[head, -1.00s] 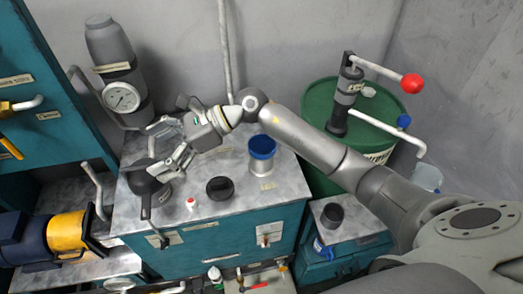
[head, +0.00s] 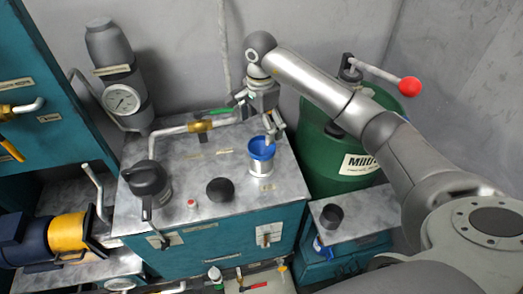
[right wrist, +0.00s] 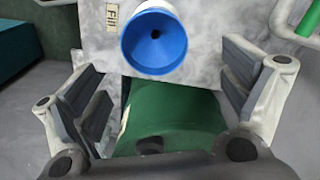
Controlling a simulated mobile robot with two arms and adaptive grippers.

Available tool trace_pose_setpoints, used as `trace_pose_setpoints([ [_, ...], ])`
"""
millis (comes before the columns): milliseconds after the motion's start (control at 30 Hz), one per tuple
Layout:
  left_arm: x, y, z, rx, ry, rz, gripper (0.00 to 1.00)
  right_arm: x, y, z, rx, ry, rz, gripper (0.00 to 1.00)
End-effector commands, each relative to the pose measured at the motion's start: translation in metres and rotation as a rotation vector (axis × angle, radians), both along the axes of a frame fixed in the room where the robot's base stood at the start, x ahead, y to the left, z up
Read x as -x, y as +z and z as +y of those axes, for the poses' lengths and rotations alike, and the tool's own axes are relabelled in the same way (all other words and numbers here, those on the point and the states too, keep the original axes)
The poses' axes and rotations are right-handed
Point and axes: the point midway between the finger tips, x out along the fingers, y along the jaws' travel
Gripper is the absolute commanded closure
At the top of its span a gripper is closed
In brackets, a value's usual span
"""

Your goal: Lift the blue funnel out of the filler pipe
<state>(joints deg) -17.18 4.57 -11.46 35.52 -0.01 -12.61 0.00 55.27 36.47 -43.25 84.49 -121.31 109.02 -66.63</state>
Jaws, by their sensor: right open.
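The blue funnel (head: 262,148) sits upright in the short silver filler pipe (head: 261,168) at the right of the teal cabinet's top. My right gripper (head: 268,130) is open and empty, just behind and above the funnel in the head view. In the right wrist view, the funnel (right wrist: 154,42) shows its wide blue mouth and dark centre hole, near the top and beyond the two spread fingers (right wrist: 165,90). I see no contact between fingers and funnel. The filler pipe is mostly hidden there behind the funnel. My left gripper is not in view.
A black cap (head: 220,190), a small red-topped bottle (head: 192,205) and a dark round device (head: 148,180) stand on the cabinet top. A brass valve (head: 199,126) on a pipe lies behind. A green drum (head: 335,165) stands close to the right.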

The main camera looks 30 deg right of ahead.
Motion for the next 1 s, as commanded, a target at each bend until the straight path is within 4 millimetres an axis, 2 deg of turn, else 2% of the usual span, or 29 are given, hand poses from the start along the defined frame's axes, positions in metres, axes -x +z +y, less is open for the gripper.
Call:
trace_pose_setpoints([
  [100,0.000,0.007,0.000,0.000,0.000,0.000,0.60,0.001,-0.015,0.001,-0.002,0.000,0.003,0.06],
  [367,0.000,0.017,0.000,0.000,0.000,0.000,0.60,0.004,-0.032,0.002,-0.004,0.001,0.004,0.06],
  [533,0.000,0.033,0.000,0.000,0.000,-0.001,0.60,0.009,-0.051,0.003,-0.005,0.000,0.004,0.06],
  [700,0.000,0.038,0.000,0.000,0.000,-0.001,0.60,0.008,-0.072,0.003,-0.003,-0.001,0.001,0.06],
  [967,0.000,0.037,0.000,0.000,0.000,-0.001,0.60,0.007,-0.077,0.002,-0.003,0.001,-0.002,0.06],
  [1000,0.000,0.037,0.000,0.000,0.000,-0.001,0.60,0.007,-0.076,0.002,-0.003,0.001,-0.002,0.08],
])
